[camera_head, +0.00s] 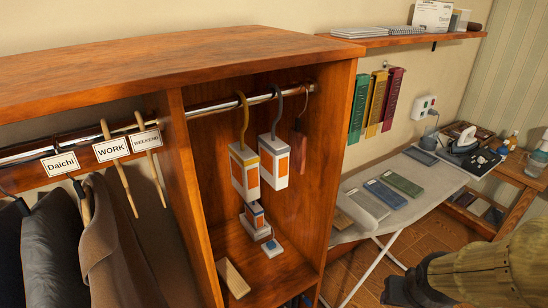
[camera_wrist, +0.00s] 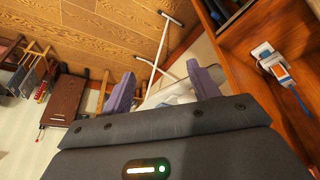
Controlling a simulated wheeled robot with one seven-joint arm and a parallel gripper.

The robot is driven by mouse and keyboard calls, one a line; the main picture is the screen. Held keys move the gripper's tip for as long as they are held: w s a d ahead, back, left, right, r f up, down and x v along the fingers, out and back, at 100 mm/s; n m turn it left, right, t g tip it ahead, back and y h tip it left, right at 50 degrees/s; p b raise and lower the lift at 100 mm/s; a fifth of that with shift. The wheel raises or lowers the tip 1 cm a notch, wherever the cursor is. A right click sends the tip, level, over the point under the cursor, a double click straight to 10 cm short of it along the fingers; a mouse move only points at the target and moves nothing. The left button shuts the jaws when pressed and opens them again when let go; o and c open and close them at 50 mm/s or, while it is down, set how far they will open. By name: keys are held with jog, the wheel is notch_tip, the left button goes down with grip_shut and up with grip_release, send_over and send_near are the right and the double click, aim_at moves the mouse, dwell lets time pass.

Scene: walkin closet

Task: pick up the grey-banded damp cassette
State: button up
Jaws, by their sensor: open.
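The grey-banded damp cassette (camera_head: 274,161) is a white box with an orange panel. It hangs upright by a dark grey hook from the metal rail in the wardrobe's right compartment. A similar cassette with a yellow band and hook (camera_head: 244,170) hangs close on its left; I cannot tell whether they touch. I cannot make out either hanging cassette in the wrist view. My gripper (camera_wrist: 164,88) is open, its two purple fingers apart, with no cassette between them. In the head view, the fingertips are not clearly visible.
A dark red item (camera_head: 299,152) hangs to the right on the rail. The wooden side panel (camera_head: 338,150) separates the compartment from the ironing board (camera_head: 425,170).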

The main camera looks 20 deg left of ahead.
jog(key=w+a+r+n+t+y+p, duration=0.35)
jog(key=w+a+r+t, duration=0.35)
jog(key=w+a+r, duration=0.3)
jog(key=s+a+r+n+y+p, duration=0.1)
jog(key=a+r+n+y, duration=0.4)
jog(key=a+r+y, duration=0.5)
notch_tip(320, 180, up, 3)
jog(key=shift+s+a+r+n+t, duration=0.1)
jog(key=shift+s+a+n+t, duration=0.2)
jog(key=shift+s, duration=0.6)
jog(key=shift+s+d, duration=0.1)
jog(key=p, duration=0.4)
send_near(275, 140)
jog(key=x, duration=0.4)
jog(key=shift+w+a+r, duration=0.1)
jog(key=shift+w+a, duration=0.1)
jog(key=shift+w, duration=0.05)
jog(key=shift+w+a, duration=0.25)
